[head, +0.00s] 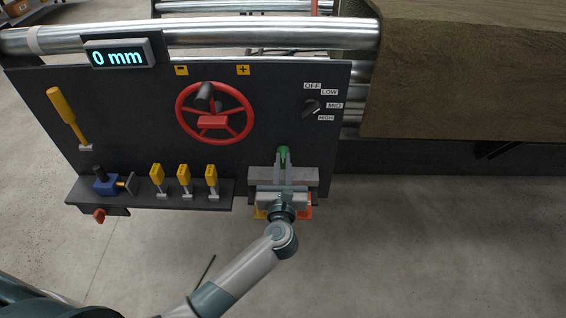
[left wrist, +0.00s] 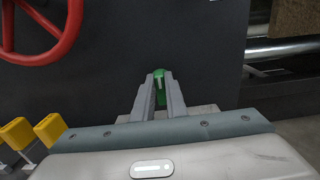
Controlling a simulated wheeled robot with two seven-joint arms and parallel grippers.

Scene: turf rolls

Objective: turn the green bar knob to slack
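The green bar knob (head: 285,153) is on the dark panel, right of the red handwheel and below the selector dial. It also shows in the left wrist view (left wrist: 159,77) between the tips of my left gripper (head: 284,164). The two fingers stand on either side of the bar, with it upright between them. Whether both fingers press on it cannot be told. The lower part of the knob and any labels around it are hidden by my gripper. My right gripper is not in view.
A brown turf sheet (head: 460,80) lies at the right.

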